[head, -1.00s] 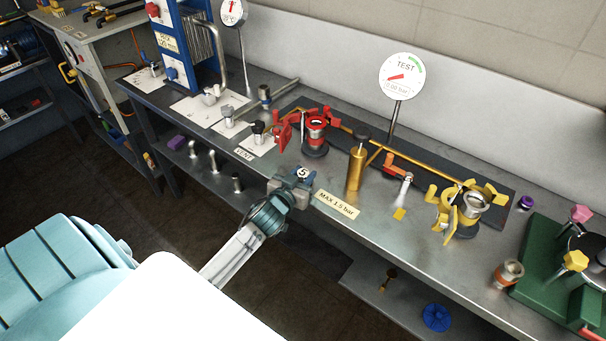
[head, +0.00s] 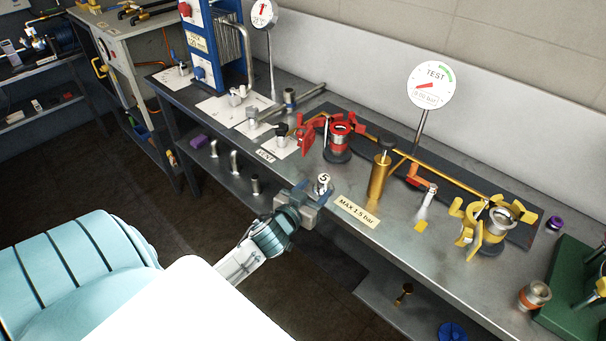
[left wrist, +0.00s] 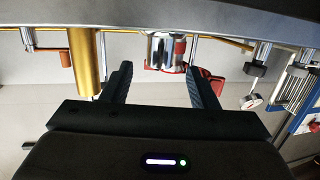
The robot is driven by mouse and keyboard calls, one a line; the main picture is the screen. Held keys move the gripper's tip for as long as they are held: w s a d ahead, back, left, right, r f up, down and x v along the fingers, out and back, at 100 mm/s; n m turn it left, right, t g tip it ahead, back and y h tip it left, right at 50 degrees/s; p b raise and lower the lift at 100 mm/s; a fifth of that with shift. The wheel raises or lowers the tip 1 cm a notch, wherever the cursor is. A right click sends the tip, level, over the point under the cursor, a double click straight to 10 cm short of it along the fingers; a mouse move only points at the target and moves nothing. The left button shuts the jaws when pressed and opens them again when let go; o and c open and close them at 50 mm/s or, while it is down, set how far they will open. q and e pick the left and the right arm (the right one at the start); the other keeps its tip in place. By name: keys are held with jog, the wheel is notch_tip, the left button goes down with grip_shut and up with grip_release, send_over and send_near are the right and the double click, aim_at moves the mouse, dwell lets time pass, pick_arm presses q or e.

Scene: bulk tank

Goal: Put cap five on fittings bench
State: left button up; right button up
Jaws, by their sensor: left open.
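Cap five (head: 323,181), a small silver cylinder with a 5 on its top, stands upright on the fittings bench (head: 392,228) near its front edge. My left gripper (head: 315,191) is open, low at the bench edge, with its fingertips close to the cap's near side. In the left wrist view the bench shows upside down at the top. There a silver cylinder, apparently the cap (left wrist: 158,50), shows beyond the gap between the open fingers (left wrist: 158,76). Whether the fingers touch it cannot be told. My right gripper is not in view.
A MAX 1.5 bar label (head: 358,211) lies right of the cap. Behind stand a red-clamped fitting (head: 338,140), a brass cylinder (head: 379,177) and a yellow-clamped fitting (head: 490,222). A TEST gauge (head: 430,85) rises at the back. A lower shelf runs beneath the bench.

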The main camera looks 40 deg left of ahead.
pick_arm(q)
jog(key=f+b+v, duration=0.1)
jog(key=v, duration=0.5)
jog(key=shift+r, duration=0.45)
jog(key=s+a+f+g, duration=0.2)
jog(key=s+f+g, duration=0.1)
jog(key=f, duration=1)
jog(key=s+a+f+g, duration=0.15)
jog(key=s+f, duration=0.25)
jog(key=f, duration=0.8)
jog(key=s+a+f+g, duration=0.1)
jog(key=s+f+g, duration=0.2)
jog(key=f, duration=1)
jog(key=s+d+f+m+g, duration=0.1)
jog(key=s+d+f+g, duration=0.2)
jog(key=s+f, duration=0.7)
jog(key=s+d+f+g+h, duration=0.1)
jog(key=s+d+f+g, duration=0.3)
jog(key=s+f, duration=0.7)
jog(key=s+d, duration=0.1)
jog(key=s, duration=0.6)
jog(key=shift+s+m, duration=0.4)
